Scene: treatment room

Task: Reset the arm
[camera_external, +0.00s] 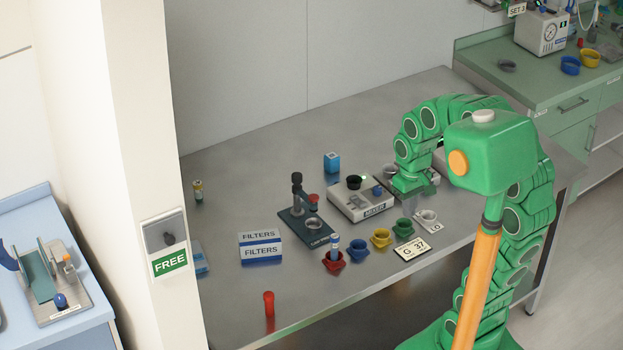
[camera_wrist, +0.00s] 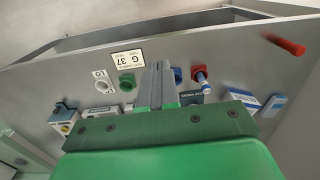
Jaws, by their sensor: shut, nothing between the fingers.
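My green arm (camera_external: 520,210) rises at the right in the external view and bends over the back right of the metal table (camera_external: 250,170). My gripper (camera_external: 411,208) points down over the table, near the mixer box (camera_external: 362,200) and behind the green cup (camera_external: 403,227). In the wrist view the two grey fingers (camera_wrist: 157,85) are together and nothing shows between them. Whether the fingertips touch anything cannot be told.
Near the gripper are a white cup (camera_external: 428,216), a "G 37" card (camera_external: 411,248), a yellow cup (camera_external: 381,237) and a blue cup (camera_external: 358,249). A blue-capped tube stands in a red cup (camera_external: 333,262). A filter box (camera_external: 260,247) stands left.

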